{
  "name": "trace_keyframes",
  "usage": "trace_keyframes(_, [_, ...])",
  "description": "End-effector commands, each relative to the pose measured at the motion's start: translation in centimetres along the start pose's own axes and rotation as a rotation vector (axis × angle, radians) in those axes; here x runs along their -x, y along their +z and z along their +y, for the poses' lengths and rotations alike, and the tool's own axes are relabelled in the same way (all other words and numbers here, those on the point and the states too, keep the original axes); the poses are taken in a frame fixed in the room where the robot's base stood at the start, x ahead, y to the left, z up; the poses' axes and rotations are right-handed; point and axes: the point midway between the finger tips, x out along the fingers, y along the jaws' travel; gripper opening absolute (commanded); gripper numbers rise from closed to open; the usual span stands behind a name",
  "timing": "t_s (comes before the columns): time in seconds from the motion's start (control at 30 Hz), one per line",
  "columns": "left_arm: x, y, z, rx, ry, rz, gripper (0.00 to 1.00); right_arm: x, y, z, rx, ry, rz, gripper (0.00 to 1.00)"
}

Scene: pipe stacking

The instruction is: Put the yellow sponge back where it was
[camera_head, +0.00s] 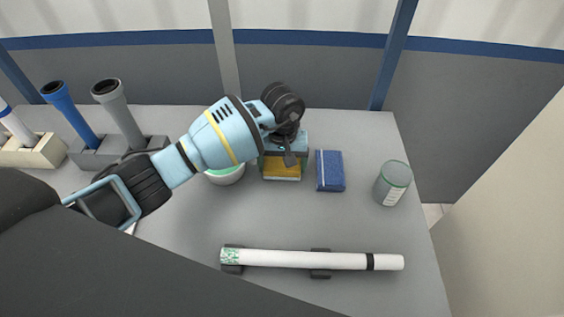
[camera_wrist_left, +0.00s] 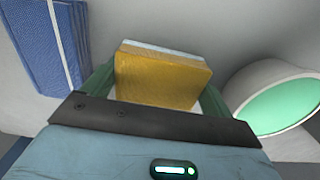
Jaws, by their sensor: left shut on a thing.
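The yellow sponge (camera_head: 282,173) is at the back middle of the grey table, under my left gripper (camera_head: 283,160). In the left wrist view the sponge (camera_wrist_left: 162,78), with a pale layer on its far side, sits between the two green fingers of my left gripper (camera_wrist_left: 158,92), which is shut on it. The gripper hides part of the sponge in the head view. I cannot tell whether the sponge touches the table. My right gripper is not in view.
A blue block (camera_head: 330,170) lies close right of the sponge, and a white bowl with green inside (camera_head: 225,175) stands close left. A lidded jar (camera_head: 391,184) stands farther right. A white pipe (camera_head: 320,260) lies in front on dark supports. Upright pipes (camera_head: 120,115) stand in holders at left.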

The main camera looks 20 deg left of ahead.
Motion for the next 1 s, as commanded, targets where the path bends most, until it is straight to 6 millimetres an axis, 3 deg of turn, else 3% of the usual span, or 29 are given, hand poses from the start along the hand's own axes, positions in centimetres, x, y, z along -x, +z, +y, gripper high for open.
trace_keyframes(0.33, [-0.5,0.0,0.0,0.001,0.001,0.0,0.68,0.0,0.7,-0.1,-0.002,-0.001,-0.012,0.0])
trace_keyframes(0.37, [-0.4,0.0,0.0,0.001,0.001,0.0,0.9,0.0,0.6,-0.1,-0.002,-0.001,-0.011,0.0])
trace_keyframes(0.47, [-0.3,0.0,0.0,0.001,0.001,0.001,1.0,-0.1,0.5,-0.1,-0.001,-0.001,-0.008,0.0])
trace_keyframes(0.77, [0.3,0.0,0.0,0.0,0.001,0.001,1.0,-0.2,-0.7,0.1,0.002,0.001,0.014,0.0])
trace_keyframes(1.0, [3.9,-0.2,0.0,0.001,0.001,0.006,1.0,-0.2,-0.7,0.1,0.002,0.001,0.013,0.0])
